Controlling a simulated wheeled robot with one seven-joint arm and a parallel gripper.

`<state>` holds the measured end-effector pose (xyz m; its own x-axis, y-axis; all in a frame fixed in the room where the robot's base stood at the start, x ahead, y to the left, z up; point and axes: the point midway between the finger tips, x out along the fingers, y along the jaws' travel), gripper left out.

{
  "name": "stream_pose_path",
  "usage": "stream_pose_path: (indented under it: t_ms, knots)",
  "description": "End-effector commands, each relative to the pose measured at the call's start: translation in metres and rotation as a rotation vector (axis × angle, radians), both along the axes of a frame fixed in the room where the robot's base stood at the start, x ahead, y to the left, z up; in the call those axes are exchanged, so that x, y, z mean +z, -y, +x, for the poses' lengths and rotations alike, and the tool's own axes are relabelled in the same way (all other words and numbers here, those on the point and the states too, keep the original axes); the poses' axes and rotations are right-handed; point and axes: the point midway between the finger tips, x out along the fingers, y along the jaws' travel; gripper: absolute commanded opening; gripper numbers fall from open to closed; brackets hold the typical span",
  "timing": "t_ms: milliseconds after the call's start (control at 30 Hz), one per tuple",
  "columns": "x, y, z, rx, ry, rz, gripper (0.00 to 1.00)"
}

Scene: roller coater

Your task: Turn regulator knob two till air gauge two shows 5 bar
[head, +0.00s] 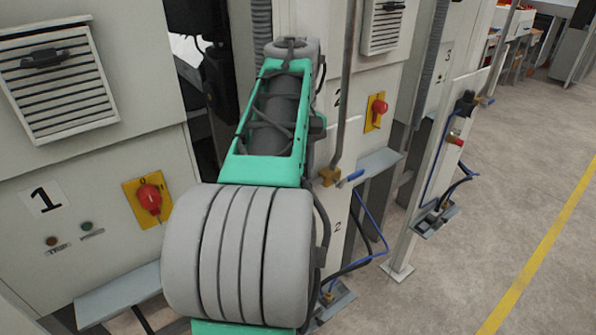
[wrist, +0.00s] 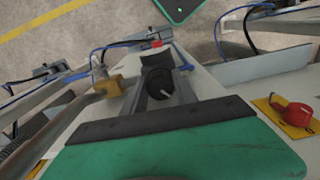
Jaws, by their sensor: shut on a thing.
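In the wrist view my gripper (wrist: 162,98) reaches out past its green and black housing, with its fingers shut on a black round knob (wrist: 158,80). This looks like regulator knob two, beside the brass valve of station 2; a pale streak crosses the knob. In the head view my arm hides the gripper and the knob. I cannot make out the dial of air gauge two or its reading in either view.
A brass valve (head: 328,177) with a blue lever (head: 350,178) sits on a vertical pipe right of my arm. Red switches (head: 149,199) (head: 378,108) stick out on yellow plates. Blue and black hoses hang below. Open floor (head: 480,220) lies to the right.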

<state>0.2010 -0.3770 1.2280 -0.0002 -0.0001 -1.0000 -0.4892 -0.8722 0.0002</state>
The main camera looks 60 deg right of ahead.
Motion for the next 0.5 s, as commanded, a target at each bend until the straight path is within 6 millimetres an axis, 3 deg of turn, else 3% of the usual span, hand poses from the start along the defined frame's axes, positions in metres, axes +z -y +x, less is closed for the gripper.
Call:
stream_pose_path:
  t_ms: [500]
  knots:
    - [0.0000, -0.0002, 0.0005, -0.145, 0.001, -0.001, 0.00]
